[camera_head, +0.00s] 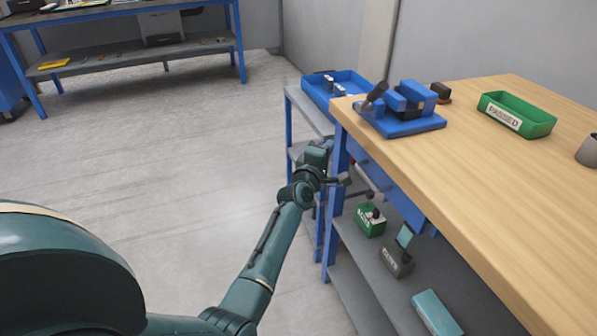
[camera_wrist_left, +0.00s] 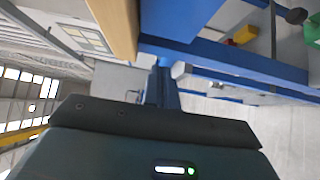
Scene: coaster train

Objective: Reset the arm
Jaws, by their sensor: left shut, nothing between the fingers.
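My left arm reaches up from the bottom of the head view, and its gripper (camera_head: 345,180) is shut and empty. It is beside the near corner of the wooden workbench (camera_head: 500,170), below the level of its top. In the left wrist view the dark gripper body fills the lower part, and the workbench edge (camera_wrist_left: 117,28) shows close by at the top. My right gripper is in neither view.
A blue fixture (camera_head: 408,124) and a green "PASSED" tray (camera_head: 530,127) stand on the workbench. A blue tray (camera_head: 350,82) sits on a side rack. Small bins, including a green one (camera_head: 371,224), are on the lower shelf. The floor (camera_head: 170,160) to the left is clear.

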